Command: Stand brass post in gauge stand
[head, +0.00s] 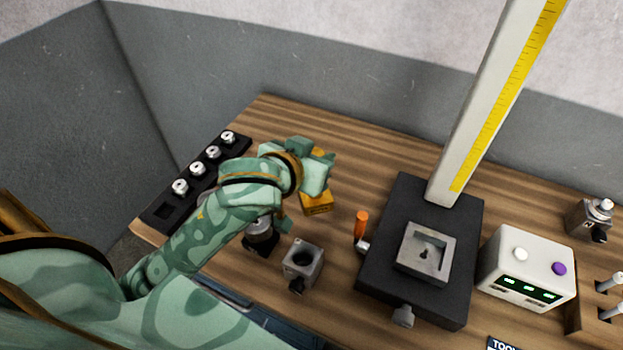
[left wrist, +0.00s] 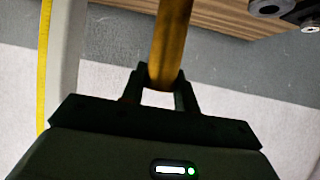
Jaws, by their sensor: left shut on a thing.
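My left gripper (head: 318,178) is above the wooden bench, left of the gauge stand. In the left wrist view the gripper (left wrist: 160,88) is shut on the brass post (left wrist: 171,42), which runs from between the fingers out of the top of the picture. In the head view the hand hides most of the post. A yellow-orange block-like piece (head: 317,204) shows just below the hand; I cannot tell whether it belongs to the post. The gauge stand (head: 380,255) has a black base, a tall column with a yellow scale and a grey square holder with a recess, which looks empty.
A black rack (head: 200,180) holds several metal parts at left. The back of the bench is clear.

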